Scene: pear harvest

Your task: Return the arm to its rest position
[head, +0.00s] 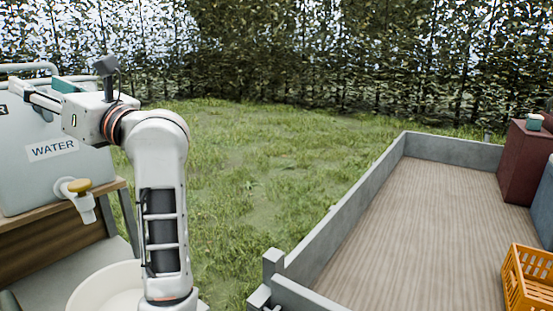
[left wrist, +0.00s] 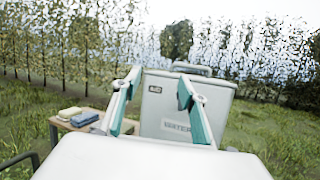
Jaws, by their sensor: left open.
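My left arm (head: 160,200) rises on the left of the head view and bends over to the left at its top. My left gripper (head: 38,94) is at the upper left, in front of the top of the white water tank (head: 30,125) as seen from the head. In the left wrist view my left gripper (left wrist: 160,86) is open, its two teal-padded fingers spread with nothing between them. The water tank (left wrist: 158,105) shows behind and between the fingers. I cannot tell how far it is from them. My right gripper is not in view.
The tank has a yellow-handled tap (head: 79,188) above a pale basin (head: 100,291). Folded cloths (left wrist: 78,117) lie on a wooden table. A grey-walled cart bed (head: 400,240) holds an orange crate (head: 528,282) and a maroon box (head: 520,165) with a cup (head: 534,122). Grass lies between.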

